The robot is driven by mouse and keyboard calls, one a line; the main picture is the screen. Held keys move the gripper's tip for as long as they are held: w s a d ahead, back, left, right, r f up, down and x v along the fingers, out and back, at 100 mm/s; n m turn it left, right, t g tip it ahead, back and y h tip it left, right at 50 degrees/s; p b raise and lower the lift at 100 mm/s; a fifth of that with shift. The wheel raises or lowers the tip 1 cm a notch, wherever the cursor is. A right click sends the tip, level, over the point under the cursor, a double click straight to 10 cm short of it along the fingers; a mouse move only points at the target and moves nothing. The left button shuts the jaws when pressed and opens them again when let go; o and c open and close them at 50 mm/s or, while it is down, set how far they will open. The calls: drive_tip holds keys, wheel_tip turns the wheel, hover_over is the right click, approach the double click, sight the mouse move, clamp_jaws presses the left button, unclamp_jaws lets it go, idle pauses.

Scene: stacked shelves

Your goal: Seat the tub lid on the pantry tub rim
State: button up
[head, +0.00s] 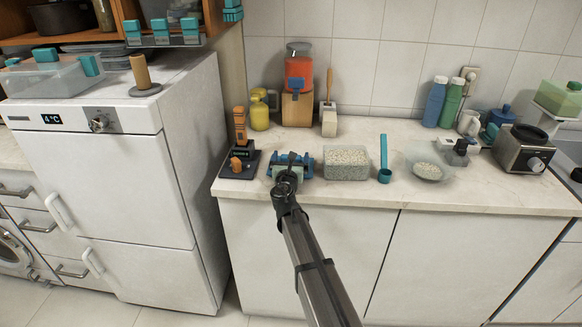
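A clear rectangular tub filled with pale grains (347,174) stands open on the counter, right of my gripper. My gripper (291,162) is at the counter's front part, just left of the tub. A blue object (306,168) shows behind and on both sides of the gripper; it may be the tub lid, but my gripper and arm hide its middle. I cannot tell whether the fingers are open or shut, or whether they touch it.
A black scale-like device (240,166) stands close on the left. A teal scoop (384,174) and a clear bowl of grains (428,170) are right of the tub. A jar with red contents (298,70) on a wooden stand and a white block (329,124) stand behind.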

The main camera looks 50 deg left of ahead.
drive_tip(key=shift+w+a, duration=0.35)
drive_tip(key=shift+c, duration=0.2)
drive_tip(key=c, duration=0.9)
drive_tip(key=shift+c, duration=0.2)
